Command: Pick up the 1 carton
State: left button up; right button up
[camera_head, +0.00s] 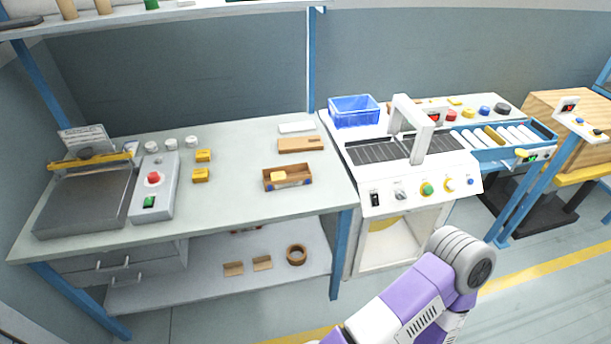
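A small open brown carton (301,184) sits near the front right of the left workbench, with a yellow block (278,176) inside it. A flat brown box (300,145), possibly a closed carton, lies behind it. I cannot tell which of these is the task's carton. One of my purple and white arms reaches in from the bottom, in front of the white machine. Neither gripper is in view.
The workbench (235,150) holds a grey scale-like plate (85,204), a control box (155,188) and yellow blocks (201,175). A white conveyor machine (425,172) and blue bin (354,112) stand right. A large brown box (557,112) is far right. The bench's middle is clear.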

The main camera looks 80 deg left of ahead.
aim_at(298, 174)
jog(key=u, duration=3.5)
